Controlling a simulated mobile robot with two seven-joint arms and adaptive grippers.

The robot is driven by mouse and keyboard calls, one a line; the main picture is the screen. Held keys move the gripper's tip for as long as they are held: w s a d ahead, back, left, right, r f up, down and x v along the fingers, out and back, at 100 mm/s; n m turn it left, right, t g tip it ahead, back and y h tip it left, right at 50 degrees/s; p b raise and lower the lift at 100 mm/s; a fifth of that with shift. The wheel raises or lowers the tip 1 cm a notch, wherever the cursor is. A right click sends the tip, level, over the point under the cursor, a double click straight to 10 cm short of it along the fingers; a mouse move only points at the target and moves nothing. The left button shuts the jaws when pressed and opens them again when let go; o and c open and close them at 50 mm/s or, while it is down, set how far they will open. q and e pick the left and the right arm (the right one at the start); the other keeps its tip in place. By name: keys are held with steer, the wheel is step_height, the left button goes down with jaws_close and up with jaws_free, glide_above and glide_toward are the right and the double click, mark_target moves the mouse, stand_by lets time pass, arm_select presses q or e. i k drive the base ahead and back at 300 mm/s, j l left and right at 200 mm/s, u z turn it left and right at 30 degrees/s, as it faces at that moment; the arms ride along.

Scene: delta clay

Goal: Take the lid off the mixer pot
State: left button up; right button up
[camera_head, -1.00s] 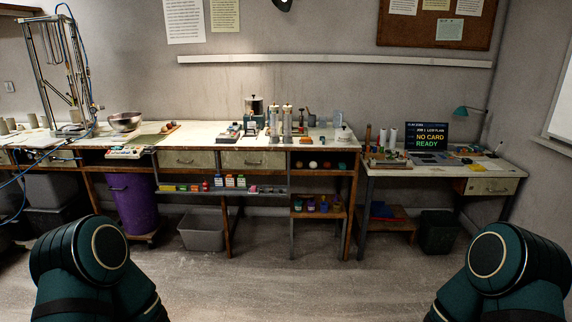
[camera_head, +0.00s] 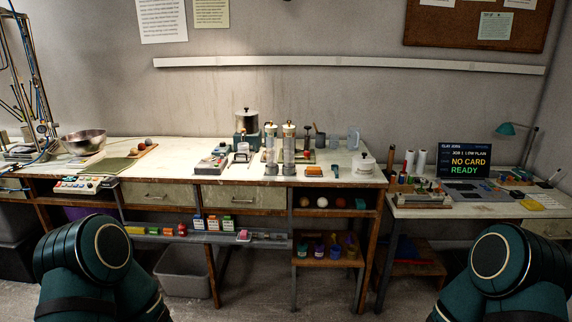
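A metal pot (camera_head: 246,122) with a dark-rimmed lid and a knob on top stands on a teal base at the back of the long workbench. It looks like the mixer pot, and its lid sits on it. A smaller white lidded pot (camera_head: 363,166) with a dark knob stands near the right end of the same bench. Both of my upper arm links show at the lower left and lower right. Neither of my grippers is in view.
The long workbench (camera_head: 171,165) spans the view ahead, with two clear tubes (camera_head: 288,148) right of the metal pot. A metal bowl (camera_head: 83,141) is at left. A side desk (camera_head: 476,207) with a screen (camera_head: 464,162) is at right. Floor in front is free.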

mark_target(245, 112)
steer(key=i+u, duration=0.3)
steer(key=i, duration=0.4)
steer(key=i+l+u, duration=0.25)
steer(key=i, duration=0.4)
